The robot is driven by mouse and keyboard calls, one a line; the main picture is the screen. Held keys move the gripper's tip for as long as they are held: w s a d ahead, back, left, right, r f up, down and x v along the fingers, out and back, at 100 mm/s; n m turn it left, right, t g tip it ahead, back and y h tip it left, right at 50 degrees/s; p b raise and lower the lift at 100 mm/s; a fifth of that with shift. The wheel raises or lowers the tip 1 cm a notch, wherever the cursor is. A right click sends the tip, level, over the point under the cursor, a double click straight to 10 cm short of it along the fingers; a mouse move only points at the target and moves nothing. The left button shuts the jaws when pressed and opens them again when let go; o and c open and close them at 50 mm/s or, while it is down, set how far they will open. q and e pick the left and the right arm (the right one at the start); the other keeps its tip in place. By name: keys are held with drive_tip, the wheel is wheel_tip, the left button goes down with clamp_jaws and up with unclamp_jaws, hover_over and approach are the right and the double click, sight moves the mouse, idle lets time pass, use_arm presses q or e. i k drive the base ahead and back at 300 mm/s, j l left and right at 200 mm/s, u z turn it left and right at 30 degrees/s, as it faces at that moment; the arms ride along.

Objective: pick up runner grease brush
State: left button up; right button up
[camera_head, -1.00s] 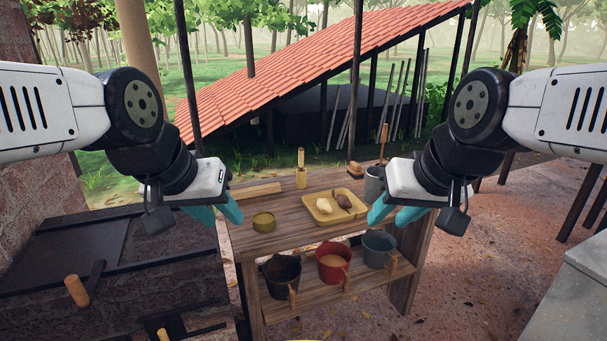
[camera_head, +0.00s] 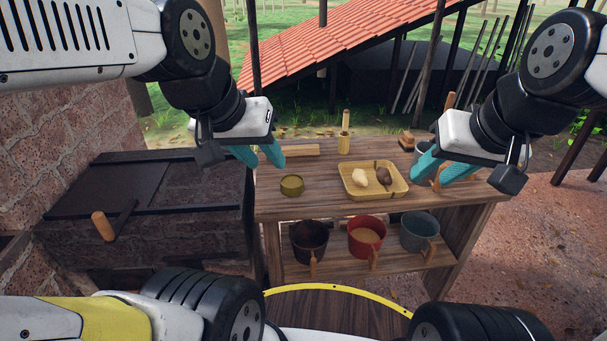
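I cannot tell for sure which thing is the runner grease brush. A slim wooden handle stands upright in a bamboo cup (camera_head: 344,143) at the back of the wooden table (camera_head: 320,196). A small brown block (camera_head: 406,141), perhaps a brush, lies at the back right. Another wooden handle (camera_head: 451,100) rises behind my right gripper; its lower part is hidden. My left gripper (camera_head: 267,162) has its teal fingers apart and empty, over the table's left part, left of the cup. My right gripper (camera_head: 428,178) is open and empty, over the table's right part.
A yellow tray (camera_head: 350,187) with a pale lump and a brown lump sits mid-table. A small round tin (camera_head: 291,185) is to its left. Dark, red and grey pots (camera_head: 366,236) stand on the lower shelf. A dark stove with a wooden-handled tool (camera_head: 104,226) is at left.

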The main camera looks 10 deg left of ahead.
sight(346, 115)
drive_tip(key=i+l+z, duration=0.1)
drive_tip(key=i+l, duration=0.15)
drive_tip(key=i, duration=0.15)
drive_tip(key=i+l+z, duration=0.15)
drive_tip(key=i, duration=0.3)
drive_tip(key=i+l+z, duration=0.1)
drive_tip(key=i, duration=0.35)
drive_tip(key=l, duration=0.1)
